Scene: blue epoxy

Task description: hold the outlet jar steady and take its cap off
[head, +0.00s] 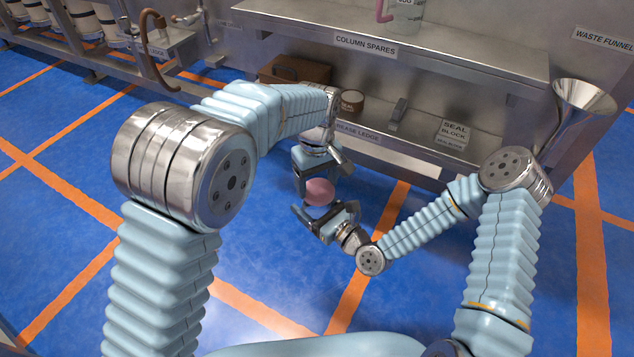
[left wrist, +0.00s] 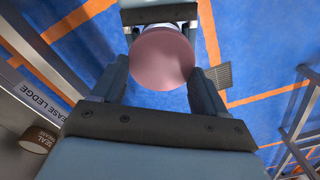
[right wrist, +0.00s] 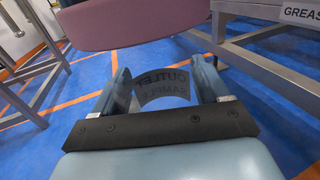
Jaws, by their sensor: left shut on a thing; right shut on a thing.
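The pink round cap (head: 319,192) shows between my two grippers in the head view. My left gripper (head: 321,173) comes from behind it and is shut on the cap; in the left wrist view its fingers flank the cap (left wrist: 162,57). My right gripper (head: 326,211) comes from the front right. In the right wrist view it is shut on the clear outlet jar (right wrist: 165,88), which bears an "OUTLET SAMPLE" label. The cap (right wrist: 135,22) looms above the jar there. The cap hides the jar in the head view. I cannot tell whether cap and jar touch.
A steel bench with a lower grease ledge (head: 400,158) stands behind the grippers. A seal grease tin (head: 350,102), a brown box (head: 295,70) and a seal block (head: 453,133) are on its lower shelf. A funnel (head: 578,105) is at right. Open blue floor lies below.

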